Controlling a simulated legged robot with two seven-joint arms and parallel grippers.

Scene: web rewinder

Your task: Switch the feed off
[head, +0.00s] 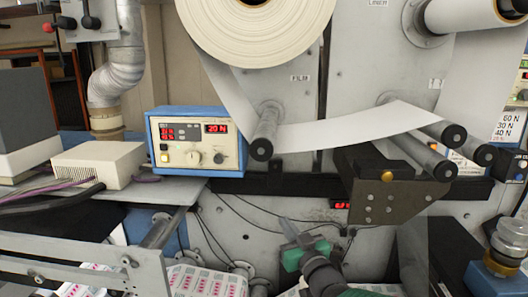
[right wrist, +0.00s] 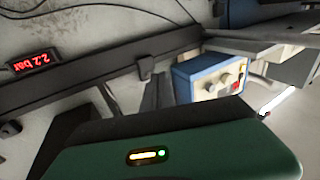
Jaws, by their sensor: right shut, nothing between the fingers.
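A blue-framed control box (head: 197,112) with a cream front stands left of the web path. Its red displays are lit, one reading 20 N. Below them are a pale knob (head: 193,157), a second round control (head: 218,158) and a small yellowish button (head: 164,157). I cannot read which control is the feed's. My right gripper (head: 287,224) is shut and empty, below and right of the box, touching nothing that I can see. In the right wrist view the box (right wrist: 185,80) shows beyond the dark fingers (right wrist: 157,92). My left gripper is not in view.
A large paper roll (head: 257,35) and rollers (head: 265,132) stand above, with a white web between them. A dark rail (head: 270,184) crosses below the box. A bracket (head: 385,190) juts out at right. A lever panel (head: 72,22) is at top left. Thin cables hang behind my gripper.

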